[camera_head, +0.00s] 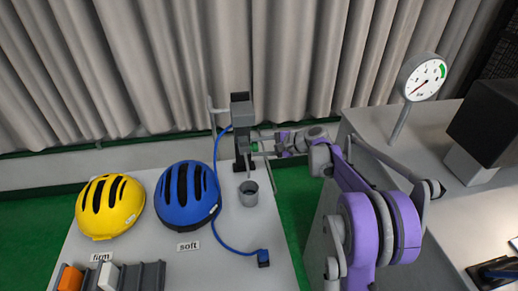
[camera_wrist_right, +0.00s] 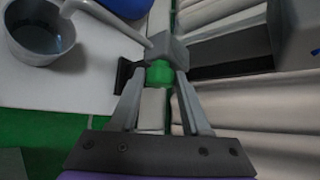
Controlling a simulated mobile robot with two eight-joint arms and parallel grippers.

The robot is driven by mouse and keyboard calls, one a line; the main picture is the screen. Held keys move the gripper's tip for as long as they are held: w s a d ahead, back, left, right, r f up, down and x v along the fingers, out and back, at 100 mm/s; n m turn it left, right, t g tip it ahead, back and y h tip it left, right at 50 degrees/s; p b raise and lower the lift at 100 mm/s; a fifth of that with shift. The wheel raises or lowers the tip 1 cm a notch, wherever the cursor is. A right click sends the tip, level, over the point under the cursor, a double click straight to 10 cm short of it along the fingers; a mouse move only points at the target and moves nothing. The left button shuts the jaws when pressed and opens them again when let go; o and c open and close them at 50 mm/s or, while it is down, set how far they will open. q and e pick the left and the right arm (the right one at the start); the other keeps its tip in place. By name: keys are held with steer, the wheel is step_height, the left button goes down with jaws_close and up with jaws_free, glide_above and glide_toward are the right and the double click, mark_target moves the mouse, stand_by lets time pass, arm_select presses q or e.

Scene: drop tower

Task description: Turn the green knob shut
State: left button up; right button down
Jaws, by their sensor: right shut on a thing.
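The green knob (camera_wrist_right: 160,74) shows in the right wrist view between the two fingertips of my right gripper (camera_wrist_right: 158,80). The fingers are shut on it from both sides. In the head view a small patch of the green knob (camera_head: 255,147) shows beside the dark upright stand (camera_head: 241,130), and my right gripper (camera_head: 262,146) reaches it from the right. A grey spout runs from the knob's fitting toward a grey cup (camera_wrist_right: 40,30). My left gripper is not in view.
The grey cup (camera_head: 249,193) stands below the fitting. A blue helmet (camera_head: 187,195) and a yellow helmet (camera_head: 110,207) lie on the white table (camera_head: 225,265). A blue hose (camera_head: 219,225) curves across it. A round gauge (camera_head: 421,78) stands on the grey counter at right.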

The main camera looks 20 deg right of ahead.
steer(key=shift+n+t, duration=0.3)
steer(key=shift+t, duration=0.1)
stand_by(0.3)
steer(key=shift+c, duration=1.9)
jaws_free()
steer(key=shift+s, duration=0.1)
steer(key=v, duration=0.7)
steer(key=shift+s+b, duration=0.15)
steer(key=shift+b, duration=0.25)
steer(key=shift+d, duration=0.15)
